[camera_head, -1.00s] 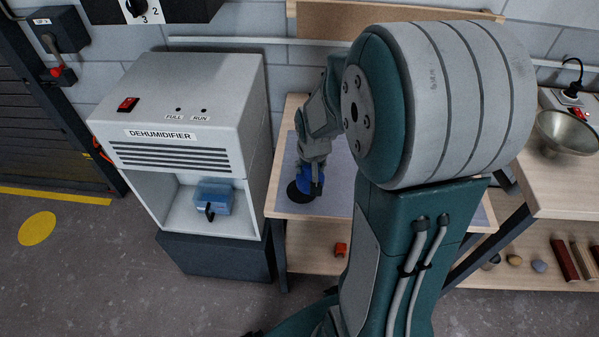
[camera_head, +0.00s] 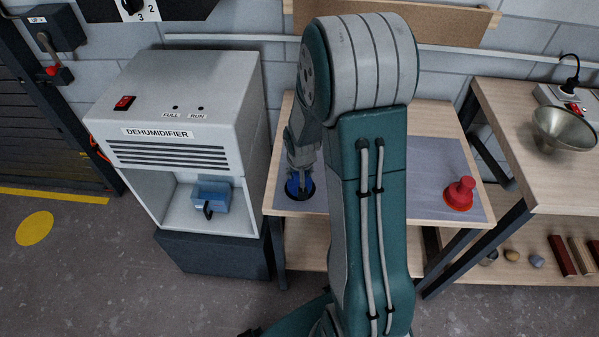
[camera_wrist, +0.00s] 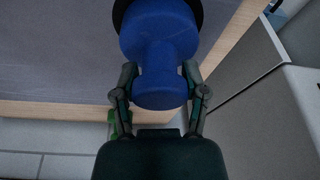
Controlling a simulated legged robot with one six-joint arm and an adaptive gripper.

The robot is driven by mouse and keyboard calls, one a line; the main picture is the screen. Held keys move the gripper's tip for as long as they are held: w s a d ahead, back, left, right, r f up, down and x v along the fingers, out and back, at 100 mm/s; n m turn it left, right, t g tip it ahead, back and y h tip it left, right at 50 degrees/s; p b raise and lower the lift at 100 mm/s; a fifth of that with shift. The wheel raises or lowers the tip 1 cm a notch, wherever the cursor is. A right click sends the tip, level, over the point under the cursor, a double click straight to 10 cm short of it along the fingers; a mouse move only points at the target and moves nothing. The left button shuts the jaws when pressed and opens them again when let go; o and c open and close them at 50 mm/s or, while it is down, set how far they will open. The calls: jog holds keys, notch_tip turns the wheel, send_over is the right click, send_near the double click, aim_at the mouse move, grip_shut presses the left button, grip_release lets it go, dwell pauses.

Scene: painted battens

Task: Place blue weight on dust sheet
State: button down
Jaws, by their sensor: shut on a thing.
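The blue weight (camera_head: 293,187) is at the left end of the grey dust sheet (camera_head: 425,190) on the wooden bench. A black disc shows around the weight's base. I cannot tell whether the base touches the sheet. My arm hides the middle of the sheet.
A red weight (camera_head: 459,195) stands on the right of the sheet. The dehumidifier (camera_head: 180,130) with a blue tank (camera_head: 211,196) stands close on the left. A metal bowl (camera_head: 564,130) sits on the right bench (camera_head: 530,180). A low shelf holds several small pieces.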

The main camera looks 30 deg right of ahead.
jog(key=shift+c, duration=0.6)
grip_release()
jog(key=shift+f, duration=0.1)
jog(key=v, duration=1.3)
jog(key=s+a+r+n+t, duration=0.1)
jog(key=s+a+r+n, duration=0.1)
jog(key=s+a+r, duration=0.3)
jog(key=s+a+r+n+t+y, duration=0.1)
jog(key=s+a+r+n, duration=0.1)
jog(key=s+a+r, duration=0.4)
jog(key=s+r, duration=0.2)
jog(key=s, duration=0.3)
jog(key=shift+s+a+r+n+t, duration=0.15)
jog(key=shift+a+r+n+t, duration=0.15)
jog(key=shift+r, duration=0.1)
